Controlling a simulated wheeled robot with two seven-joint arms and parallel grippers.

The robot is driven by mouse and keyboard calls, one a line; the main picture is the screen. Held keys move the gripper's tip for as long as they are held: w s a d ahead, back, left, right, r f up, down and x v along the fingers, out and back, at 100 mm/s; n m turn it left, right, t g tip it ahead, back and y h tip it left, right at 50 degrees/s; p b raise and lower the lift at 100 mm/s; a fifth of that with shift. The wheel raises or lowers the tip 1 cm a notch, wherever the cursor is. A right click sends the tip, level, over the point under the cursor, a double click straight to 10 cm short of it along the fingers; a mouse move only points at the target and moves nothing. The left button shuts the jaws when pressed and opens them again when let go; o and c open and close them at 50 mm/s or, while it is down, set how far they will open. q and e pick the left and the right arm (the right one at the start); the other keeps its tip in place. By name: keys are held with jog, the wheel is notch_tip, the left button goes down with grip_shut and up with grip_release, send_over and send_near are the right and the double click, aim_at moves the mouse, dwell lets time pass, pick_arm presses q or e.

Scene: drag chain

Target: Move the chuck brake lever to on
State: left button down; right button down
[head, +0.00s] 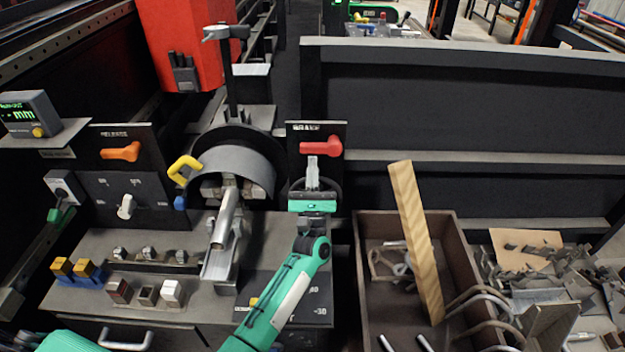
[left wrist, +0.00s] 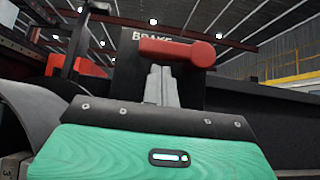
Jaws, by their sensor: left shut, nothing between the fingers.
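The red chuck brake lever (head: 320,147) lies about level on a dark upright plate (head: 334,131), its thick hub at the right and its handle pointing left. In the left wrist view the lever (left wrist: 180,50) sits beneath the word BRAKE. My left gripper (head: 312,161) is shut and empty, fingers pointing up just below the lever. My right gripper is not in view.
A chuck under a curved grey guard (head: 238,160) with a yellow handle (head: 184,167) stands to the left. An orange lever (head: 121,152) is on another plate further left. A brown bin (head: 365,290) with a wooden stick (head: 416,240) stands at the right.

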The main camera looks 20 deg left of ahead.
aim_at(307, 147)
pick_arm(q)
jog(key=shift+w+r, duration=0.25)
jog(key=shift+w, duration=0.1)
